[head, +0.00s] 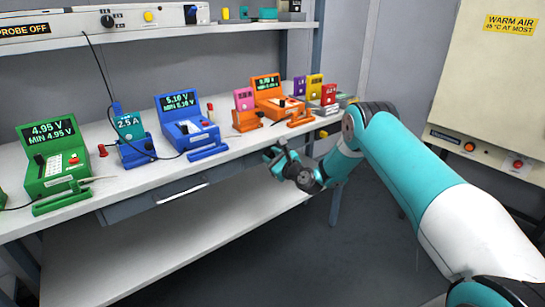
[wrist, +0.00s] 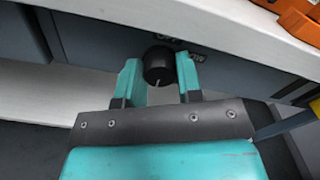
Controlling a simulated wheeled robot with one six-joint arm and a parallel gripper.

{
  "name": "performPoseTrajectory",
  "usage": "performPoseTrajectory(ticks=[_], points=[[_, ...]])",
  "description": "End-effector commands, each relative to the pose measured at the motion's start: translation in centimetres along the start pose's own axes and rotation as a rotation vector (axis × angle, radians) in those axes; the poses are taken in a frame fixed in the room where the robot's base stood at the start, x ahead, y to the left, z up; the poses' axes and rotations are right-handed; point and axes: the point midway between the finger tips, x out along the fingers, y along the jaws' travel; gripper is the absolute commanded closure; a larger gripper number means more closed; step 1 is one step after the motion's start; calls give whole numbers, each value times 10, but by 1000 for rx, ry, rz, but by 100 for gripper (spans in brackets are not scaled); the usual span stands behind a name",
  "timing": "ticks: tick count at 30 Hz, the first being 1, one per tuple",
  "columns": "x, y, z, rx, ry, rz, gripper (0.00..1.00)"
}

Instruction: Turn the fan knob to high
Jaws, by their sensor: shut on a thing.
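The fan knob (wrist: 158,62) is a black round knob with a white pointer line, on the dark front panel (wrist: 215,65) under the bench edge in the wrist view. Its pointer line points down in that picture. My gripper (wrist: 159,75) has its two teal fingers on either side of the knob, shut on it. Small white lettering shows above and right of the knob, partly hidden and too small to read surely. In the head view my gripper (head: 283,155) is at the bench's front edge, and I cannot make out the knob there.
The white bench top (head: 225,133) carries green, blue and orange testers (head: 277,98) and several coloured pouch cells. A drawer (head: 155,204) lies left of my gripper. A warm-air cabinet (head: 490,90) stands right. The floor before the bench is clear.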

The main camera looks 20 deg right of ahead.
Motion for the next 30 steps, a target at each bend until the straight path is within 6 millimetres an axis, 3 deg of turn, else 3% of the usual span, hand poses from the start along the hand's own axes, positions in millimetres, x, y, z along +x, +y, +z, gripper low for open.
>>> performPoseTrajectory(ticks=[11, 12, 15, 25, 30], points=[[-1, 0, -3, 7, 5, -1, 90], [-1, 0, -3, 7, 5, 0, 64], [-1, 0, -2, 6, 4, 0, 41], [-3, 0, -1, 6, 2, 1, 41], [-24, 0, -2, 8, 5, 1, 41]])
